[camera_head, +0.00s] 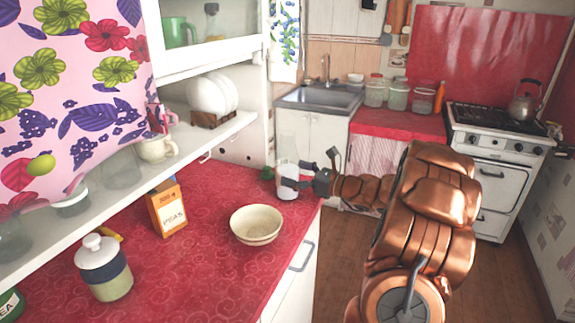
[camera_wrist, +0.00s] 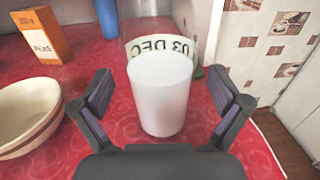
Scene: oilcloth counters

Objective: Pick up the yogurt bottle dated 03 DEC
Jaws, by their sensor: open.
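The yogurt bottle (camera_head: 288,183) stands upright near the far right corner of the red counter. It looks white below and clear above in the head view. In the wrist view its white body (camera_wrist: 160,98) stands centred between my fingers. A pale label reading 03 DEC (camera_wrist: 150,48) shows just behind and above the white part. My gripper (camera_wrist: 162,92) is open, with one finger on each side of the bottle and a visible gap at both sides. In the head view my gripper (camera_head: 299,178) reaches the bottle from the right.
A cream bowl (camera_head: 257,225) stands nearby on the red counter (camera_head: 205,275). An orange peas box (camera_head: 167,208) and a lidded jar (camera_head: 104,268) are farther left. A small green object (camera_head: 267,173) is just left of the bottle. A white shelf (camera_head: 110,190) overhangs the counter's left side.

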